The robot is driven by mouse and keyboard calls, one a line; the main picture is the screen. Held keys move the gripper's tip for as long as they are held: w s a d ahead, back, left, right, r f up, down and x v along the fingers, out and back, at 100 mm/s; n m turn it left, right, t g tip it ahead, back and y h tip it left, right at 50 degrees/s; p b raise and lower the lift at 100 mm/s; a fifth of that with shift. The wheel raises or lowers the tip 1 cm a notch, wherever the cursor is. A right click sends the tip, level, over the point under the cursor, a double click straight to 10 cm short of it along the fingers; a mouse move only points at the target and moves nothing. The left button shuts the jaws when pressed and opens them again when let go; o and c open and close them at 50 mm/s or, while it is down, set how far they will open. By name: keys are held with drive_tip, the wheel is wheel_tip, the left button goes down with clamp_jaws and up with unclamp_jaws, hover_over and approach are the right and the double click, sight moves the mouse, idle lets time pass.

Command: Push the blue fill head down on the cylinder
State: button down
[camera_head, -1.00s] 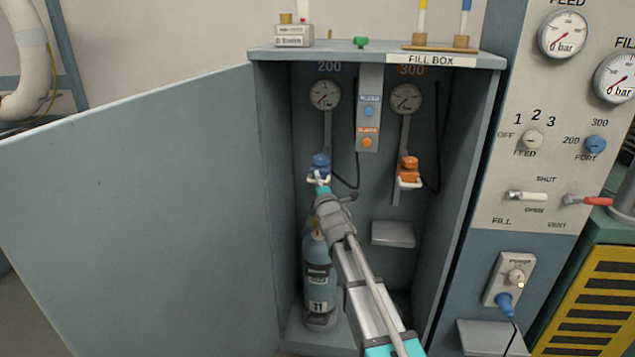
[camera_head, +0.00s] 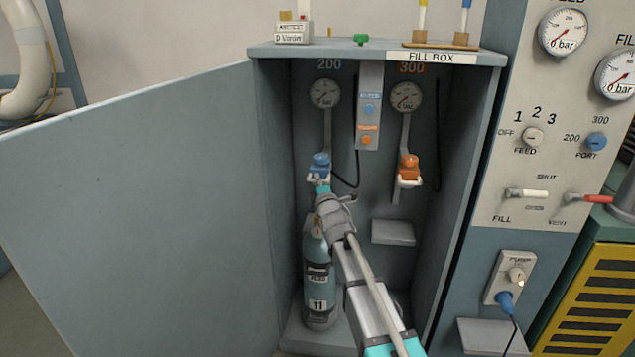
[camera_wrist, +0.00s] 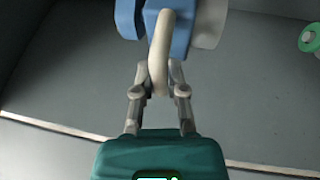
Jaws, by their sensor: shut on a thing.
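The blue fill head (camera_head: 320,161) hangs on the left side inside the fill box, under the 200 gauge. It has a cream loop handle, which in the wrist view (camera_wrist: 160,50) comes down between my fingers. My gripper (camera_wrist: 159,88) is shut on this handle; in the head view my gripper (camera_head: 321,183) is just below the blue body. The blue-grey cylinder (camera_head: 319,280), marked 11, stands upright below the fill head on the box floor. My arm hides part of the cylinder's top. The head and the cylinder are apart.
An orange fill head (camera_head: 409,168) hangs to the right under the 300 gauge, above a small grey shelf (camera_head: 393,232). The box door (camera_head: 140,200) stands open at left. The control panel (camera_head: 540,110) is at right.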

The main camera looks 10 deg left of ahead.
drive_tip(key=shift+f+b, duration=5.6)
drive_tip(key=shift+f, duration=0.25)
drive_tip(key=shift+s, duration=0.1)
drive_tip(key=c, duration=0.7)
unclamp_jaws()
drive_tip(key=shift+f, duration=0.15)
drive_tip(key=shift+o, duration=0.2)
drive_tip(key=shift+r, duration=0.25)
